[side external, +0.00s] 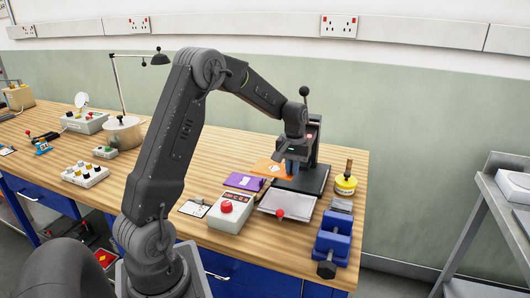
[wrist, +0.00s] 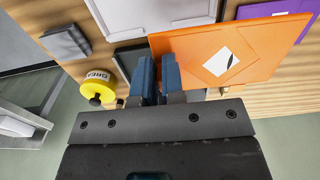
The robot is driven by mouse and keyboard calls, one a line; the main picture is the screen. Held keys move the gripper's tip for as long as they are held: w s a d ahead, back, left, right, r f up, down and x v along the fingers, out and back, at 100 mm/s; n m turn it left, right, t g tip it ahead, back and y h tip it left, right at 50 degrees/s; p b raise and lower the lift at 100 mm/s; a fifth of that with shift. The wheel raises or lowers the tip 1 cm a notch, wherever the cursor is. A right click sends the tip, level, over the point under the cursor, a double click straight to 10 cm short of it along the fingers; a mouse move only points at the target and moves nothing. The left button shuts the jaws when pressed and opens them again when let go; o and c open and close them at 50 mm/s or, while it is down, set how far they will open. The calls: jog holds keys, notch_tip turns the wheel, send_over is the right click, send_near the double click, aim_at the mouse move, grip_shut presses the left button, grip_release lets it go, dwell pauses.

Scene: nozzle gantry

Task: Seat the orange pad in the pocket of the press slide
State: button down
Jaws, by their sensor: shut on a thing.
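The orange pad (wrist: 265,50) is a flat orange sheet with a white label. In the wrist view it spreads to the right of my fingers. My gripper (wrist: 159,72) is shut on its left edge, with blue fingers; the grip itself is partly hidden. In the side view the pad (side external: 262,168) shows left of my gripper (side external: 292,168). The press slide appears as a dark plate (side external: 316,182) under and right of my gripper. A small part of the dark plate (wrist: 122,58) shows left of the fingers in the wrist view. I cannot make out its pocket.
A purple sheet (side external: 243,181) lies left of the pad. A white tray (side external: 287,203) sits in front of the plate, and a yellow tin (side external: 346,185) stands to its right. A blue vise (side external: 333,238) and a red-button box (side external: 231,212) are nearer the front edge.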

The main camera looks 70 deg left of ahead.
send_over(307, 210)
jog(key=shift+f, duration=2.75)
jog(key=shift+f, duration=0.8)
jog(key=c, duration=1.1)
grip_release()
jog(key=shift+c, duration=0.2)
jog(key=shift+r, duration=0.15)
jog(key=shift+r, duration=3.4)
